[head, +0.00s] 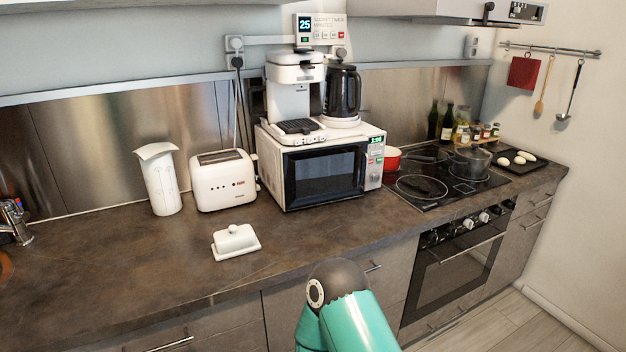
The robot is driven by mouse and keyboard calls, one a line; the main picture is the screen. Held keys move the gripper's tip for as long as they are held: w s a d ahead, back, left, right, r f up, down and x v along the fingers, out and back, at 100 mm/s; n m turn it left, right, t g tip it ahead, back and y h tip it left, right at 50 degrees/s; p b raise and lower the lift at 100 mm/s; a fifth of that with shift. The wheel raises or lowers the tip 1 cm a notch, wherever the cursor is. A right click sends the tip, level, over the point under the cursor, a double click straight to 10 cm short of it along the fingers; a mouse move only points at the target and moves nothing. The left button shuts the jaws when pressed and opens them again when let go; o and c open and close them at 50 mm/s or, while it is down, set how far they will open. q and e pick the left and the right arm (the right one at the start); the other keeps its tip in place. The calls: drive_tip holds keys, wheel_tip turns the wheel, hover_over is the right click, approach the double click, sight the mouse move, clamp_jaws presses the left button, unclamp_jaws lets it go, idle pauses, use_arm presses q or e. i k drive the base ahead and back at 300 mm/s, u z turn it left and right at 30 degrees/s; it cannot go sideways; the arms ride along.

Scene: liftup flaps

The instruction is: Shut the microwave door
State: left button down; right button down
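The white microwave (376,149) stands on the dark counter against the back wall. Its door (325,172), with a dark window, faces the front and lies flat or almost flat against the body. I see no clear gap at its edges, but I cannot tell whether it is fully latched. The control panel with a small green display is to the right of the door. A teal link of one of my arms shows at the bottom centre, apart from the microwave. Neither gripper is in view.
A coffee machine (294,88) and a black kettle (343,92) stand on top of the microwave. A toaster (223,181), white jug (160,180) and butter dish (236,241) are to its left. A red pot (391,159) and hob (432,186) are right. The counter before the door is clear.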

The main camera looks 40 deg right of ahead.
sight(312, 174)
drive_tip(key=z, duration=1.25)
drive_tip(key=i, duration=0.1)
drive_tip(key=u, duration=2.05)
drive_tip(key=k, duration=0.75)
drive_tip(key=z, duration=1.4)
drive_tip(key=i, duration=0.95)
drive_tip(key=z, duration=0.05)
